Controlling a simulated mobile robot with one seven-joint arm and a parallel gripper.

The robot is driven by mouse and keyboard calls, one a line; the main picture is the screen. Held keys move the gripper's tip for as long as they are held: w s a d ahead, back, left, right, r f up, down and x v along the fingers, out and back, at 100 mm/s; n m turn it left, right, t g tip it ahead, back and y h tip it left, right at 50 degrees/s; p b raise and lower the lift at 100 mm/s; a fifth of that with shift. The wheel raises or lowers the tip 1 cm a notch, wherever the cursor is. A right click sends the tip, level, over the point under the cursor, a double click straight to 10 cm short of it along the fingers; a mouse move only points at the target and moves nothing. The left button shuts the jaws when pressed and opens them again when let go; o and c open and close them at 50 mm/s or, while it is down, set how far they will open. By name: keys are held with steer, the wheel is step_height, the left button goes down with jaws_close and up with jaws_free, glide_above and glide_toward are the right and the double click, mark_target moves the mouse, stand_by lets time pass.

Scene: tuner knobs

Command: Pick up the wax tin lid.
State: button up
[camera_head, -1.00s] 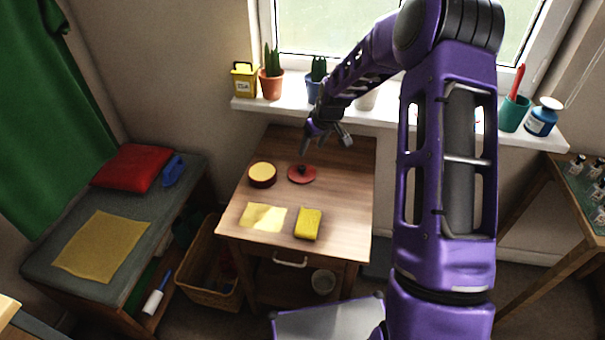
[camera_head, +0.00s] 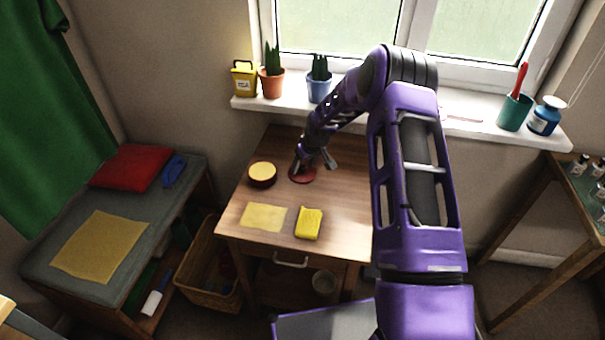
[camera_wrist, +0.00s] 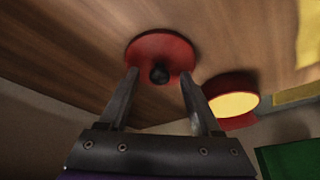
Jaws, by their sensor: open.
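The wax tin lid is a red disc with a dark knob; it lies on the small wooden table in the head view (camera_head: 304,177), partly hidden by my gripper. In the wrist view the lid (camera_wrist: 160,50) lies just beyond my fingertips, with its knob between their lines. My gripper (camera_wrist: 159,76) is open and empty. In the head view my gripper (camera_head: 314,168) is over the lid; whether it touches cannot be told. The open wax tin (camera_head: 262,174), red with pale yellow wax, stands left of the lid. It also shows at the right in the wrist view (camera_wrist: 236,103).
A yellow cloth (camera_head: 264,217) and a yellow sponge (camera_head: 309,223) lie near the front of the wooden table (camera_head: 345,200). Potted cacti (camera_head: 272,83) stand on the windowsill behind. A wicker basket (camera_head: 213,270) is on the floor at left. The table's right side is clear.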

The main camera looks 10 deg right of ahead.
jaws_close()
stand_by(0.4)
